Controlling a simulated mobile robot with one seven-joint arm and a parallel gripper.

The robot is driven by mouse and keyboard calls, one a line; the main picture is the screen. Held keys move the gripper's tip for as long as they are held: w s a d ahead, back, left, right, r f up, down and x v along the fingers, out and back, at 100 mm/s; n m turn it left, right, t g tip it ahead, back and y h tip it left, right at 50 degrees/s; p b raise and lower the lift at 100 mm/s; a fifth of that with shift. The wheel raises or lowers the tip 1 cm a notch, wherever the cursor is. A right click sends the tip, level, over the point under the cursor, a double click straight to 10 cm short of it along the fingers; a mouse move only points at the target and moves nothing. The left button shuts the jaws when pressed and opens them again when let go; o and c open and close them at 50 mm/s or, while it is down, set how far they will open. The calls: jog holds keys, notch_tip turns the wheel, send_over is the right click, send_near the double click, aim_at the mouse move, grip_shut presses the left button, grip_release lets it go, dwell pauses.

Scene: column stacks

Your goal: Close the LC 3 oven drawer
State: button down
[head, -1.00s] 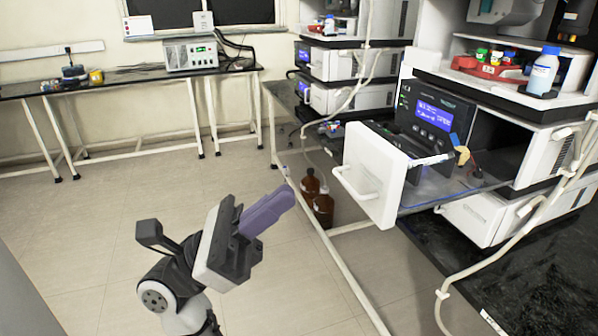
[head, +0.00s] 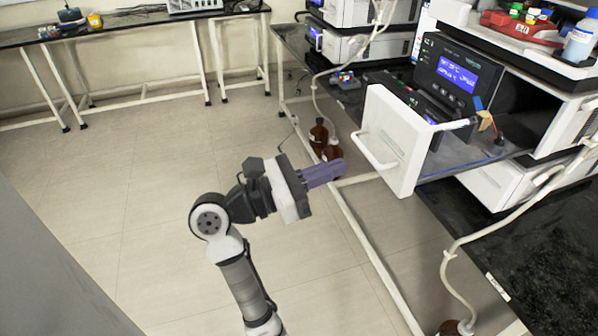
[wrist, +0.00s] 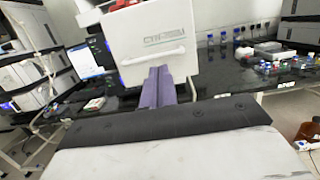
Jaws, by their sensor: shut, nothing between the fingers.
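The oven drawer (head: 408,135) is pulled out from the white instrument stack on the right. Its white front panel has a handle (head: 376,151) facing left. In the wrist view the drawer front (wrist: 152,42) stands straight beyond the fingers, with its handle across its lower part. My gripper (head: 340,170) has purple fingers that are shut and empty. In the head view the fingers point right, toward the handle, with a small gap in the picture. I cannot tell whether they touch.
A black bench (head: 525,250) lies below the stack, with pale frame legs. Brown bottles (head: 318,135) stand on the floor behind the fingertips. A pale hose (head: 480,235) hangs in front of the stack at right. The floor to the left is clear.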

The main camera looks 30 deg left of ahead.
aim_at(486, 146)
jog(key=p+x, duration=0.1)
jog(key=x, duration=0.3)
dwell(0.3)
jog(key=f+x, duration=0.2)
jog(key=x, duration=0.8)
jog(key=f+x, duration=0.2)
jog(key=x, duration=0.9)
jog(key=d+f+p+x, duration=0.1)
jog(key=f+x, duration=0.1)
jog(key=x, duration=0.9)
jog(key=shift+w+d+f, duration=0.15)
jog(key=shift+w, duration=0.25)
jog(key=shift+d+r, duration=0.1)
jog(key=shift+r, duration=0.15)
